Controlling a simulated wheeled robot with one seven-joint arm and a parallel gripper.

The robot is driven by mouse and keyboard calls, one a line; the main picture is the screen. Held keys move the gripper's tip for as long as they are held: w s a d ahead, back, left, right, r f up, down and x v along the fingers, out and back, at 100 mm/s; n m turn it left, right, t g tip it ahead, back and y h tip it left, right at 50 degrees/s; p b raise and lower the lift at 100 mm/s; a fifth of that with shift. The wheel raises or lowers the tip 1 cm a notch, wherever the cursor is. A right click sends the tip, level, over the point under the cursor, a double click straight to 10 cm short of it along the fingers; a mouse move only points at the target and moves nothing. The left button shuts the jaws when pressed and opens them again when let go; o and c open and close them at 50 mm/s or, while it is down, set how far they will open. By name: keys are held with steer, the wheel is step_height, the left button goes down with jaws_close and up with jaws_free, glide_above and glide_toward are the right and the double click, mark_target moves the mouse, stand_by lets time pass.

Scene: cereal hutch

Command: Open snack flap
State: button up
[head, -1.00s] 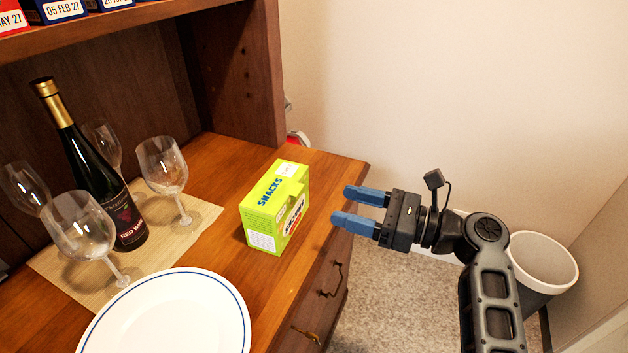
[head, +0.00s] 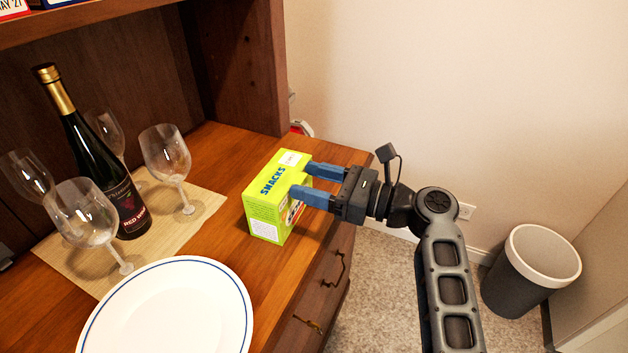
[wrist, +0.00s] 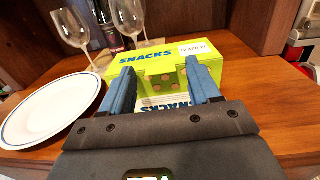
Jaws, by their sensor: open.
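A lime-green snack box (head: 265,212) with blue "SNACKS" lettering stands upright on the wooden hutch counter. It also shows in the wrist view (wrist: 162,56), where its near side has an opening or window between my fingers. I cannot tell a separate flap's edges. My gripper (head: 312,182) is open, with its two blue fingertips at the right side of the box, near its top edge. In the wrist view the fingers (wrist: 160,88) stand apart on either side of the opening. Nothing is held between them. I cannot tell whether the fingertips touch the box.
A white plate (head: 168,312) lies to the left of the box. Several wine glasses (head: 166,160) and a wine bottle (head: 105,178) stand on a woven mat (head: 205,203). A bin (head: 530,275) stands on the floor at right.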

jaws_close()
stand_by(0.4)
steer(key=shift+r+p, duration=0.2)
steer(key=shift+p, duration=0.1)
